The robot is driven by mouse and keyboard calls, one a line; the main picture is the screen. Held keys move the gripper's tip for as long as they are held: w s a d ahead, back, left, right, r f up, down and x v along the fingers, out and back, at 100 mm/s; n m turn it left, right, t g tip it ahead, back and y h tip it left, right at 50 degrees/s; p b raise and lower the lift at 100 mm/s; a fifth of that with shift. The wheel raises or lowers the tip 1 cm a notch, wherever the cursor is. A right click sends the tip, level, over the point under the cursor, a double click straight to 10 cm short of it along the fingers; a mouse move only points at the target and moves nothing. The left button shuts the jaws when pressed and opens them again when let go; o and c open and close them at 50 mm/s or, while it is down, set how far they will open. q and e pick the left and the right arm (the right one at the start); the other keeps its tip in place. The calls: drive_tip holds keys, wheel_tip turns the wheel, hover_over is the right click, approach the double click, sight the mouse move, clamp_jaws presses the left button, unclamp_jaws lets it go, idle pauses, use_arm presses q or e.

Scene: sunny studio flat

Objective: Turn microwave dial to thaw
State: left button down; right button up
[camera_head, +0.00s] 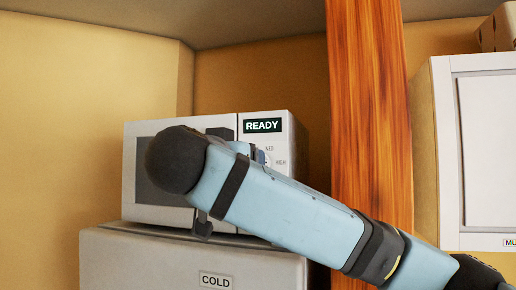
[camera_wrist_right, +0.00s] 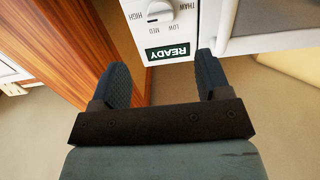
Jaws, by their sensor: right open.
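The white microwave (camera_head: 283,186) stands on a white cabinet, with its green READY display (camera_head: 263,125) lit. In the right wrist view the microwave panel (camera_wrist_right: 184,42) appears upside down, with the display, the labels THAW, LOW, MED and HIGH, and part of the white dial (camera_wrist_right: 158,8) at the top edge. My right gripper (camera_wrist_right: 163,66) is open and empty. Its two fingers are apart in front of the panel, below the dial in that view. In the head view my right arm hides most of the dial and gripper.
The cabinet marked COLD (camera_head: 120,262) is under the microwave. A wooden post (camera_head: 365,100) rises just right of it, behind my right arm. A white wall cabinet (camera_head: 487,150) is at the far right. The wall space left of the microwave is clear.

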drive_tip(key=p+x, duration=0.4)
drive_tip(key=x, duration=0.7)
drive_tip(key=shift+w, duration=0.15)
drive_tip(key=c, duration=0.9)
use_arm(q)
drive_tip(key=shift+n, duration=0.3)
drive_tip(key=r, duration=0.4)
drive_tip(key=shift+w+a+r, duration=0.2)
drive_tip(key=shift+w+r, duration=0.05)
drive_tip(key=shift+r, duration=0.05)
use_arm(e)
drive_tip(key=shift+f, duration=0.15)
